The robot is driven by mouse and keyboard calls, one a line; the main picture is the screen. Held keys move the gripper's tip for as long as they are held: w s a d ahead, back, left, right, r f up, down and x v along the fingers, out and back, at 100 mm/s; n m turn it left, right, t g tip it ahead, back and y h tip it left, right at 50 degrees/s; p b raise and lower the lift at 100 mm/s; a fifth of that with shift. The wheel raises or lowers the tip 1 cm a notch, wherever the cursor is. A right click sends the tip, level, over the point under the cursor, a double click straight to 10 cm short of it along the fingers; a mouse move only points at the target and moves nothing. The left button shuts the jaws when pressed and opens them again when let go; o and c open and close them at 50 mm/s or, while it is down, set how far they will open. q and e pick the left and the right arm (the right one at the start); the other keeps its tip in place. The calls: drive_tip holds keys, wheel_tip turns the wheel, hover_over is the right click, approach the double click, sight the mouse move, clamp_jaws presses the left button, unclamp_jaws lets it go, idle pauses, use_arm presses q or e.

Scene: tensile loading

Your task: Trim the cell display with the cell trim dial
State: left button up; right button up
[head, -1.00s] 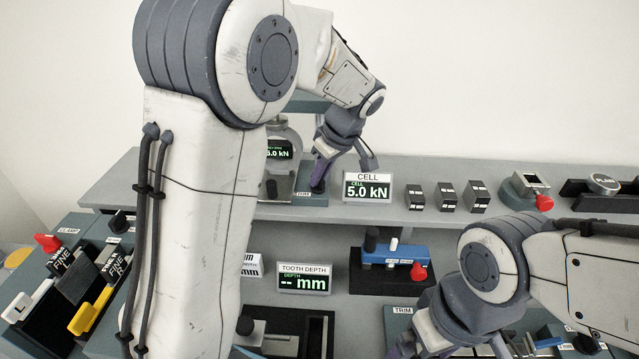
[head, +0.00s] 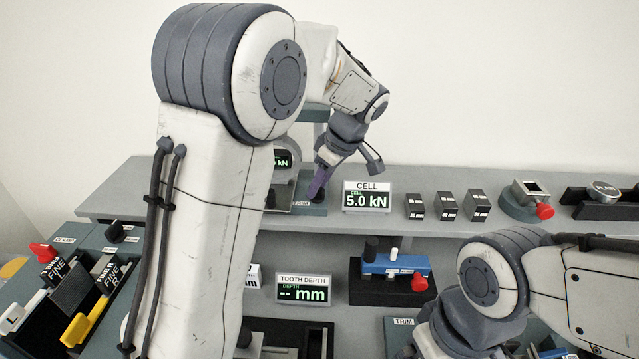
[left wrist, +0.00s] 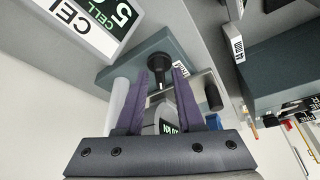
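The cell display (head: 367,197) stands upright on the shelf and reads "CELL 5.0 kN". The cell trim dial, a dark round knob with a pale pointer line, shows in the left wrist view (left wrist: 158,68) on a teal base. A TRIM label (head: 301,204) is beside it in the head view. My left gripper (head: 345,170) is over the dial. In the left wrist view its purple fingers (left wrist: 162,73) are apart, with the dial between and just beyond the tips; I cannot tell whether they touch it. My right arm is at lower right, its fingers mostly cut off by the frame.
The tooth depth display (head: 303,289) is on the lower level. A blue device with a red knob (head: 395,265) sits right of it. Several dark blocks (head: 446,206) and a red-knobbed gauge (head: 526,200) stand right of the cell display. The shelf between them is clear.

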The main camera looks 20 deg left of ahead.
use_arm(q)
drive_tip(key=shift+r, duration=0.1)
drive_tip(key=v, duration=1)
drive_tip(key=shift+d, duration=0.15)
drive_tip(key=shift+s+r, duration=0.1)
drive_tip(key=shift+s, duration=0.05)
drive_tip(key=s+d+f+m+h, duration=0.1)
drive_tip(key=s+d+f+m, duration=0.2)
drive_tip(key=s+m, duration=0.4)
drive_tip(key=s+d+f+m+h, duration=0.2)
drive_tip(key=s+d+f+m, duration=0.2)
drive_tip(key=s, duration=0.8)
drive_tip(key=s+d+f+m+g+h, duration=0.1)
drive_tip(key=s+d+f+m, duration=0.3)
drive_tip(key=s+m, duration=0.5)
wheel_tip(320, 180, down, 2)
drive_tip(key=m+h, duration=0.1)
drive_tip(key=m, duration=0.1)
drive_tip(key=shift+s+f+m, duration=0.2)
drive_tip(key=shift+f+m, duration=0.05)
drive_tip(key=shift+m, duration=0.05)
drive_tip(key=shift+d, duration=0.15)
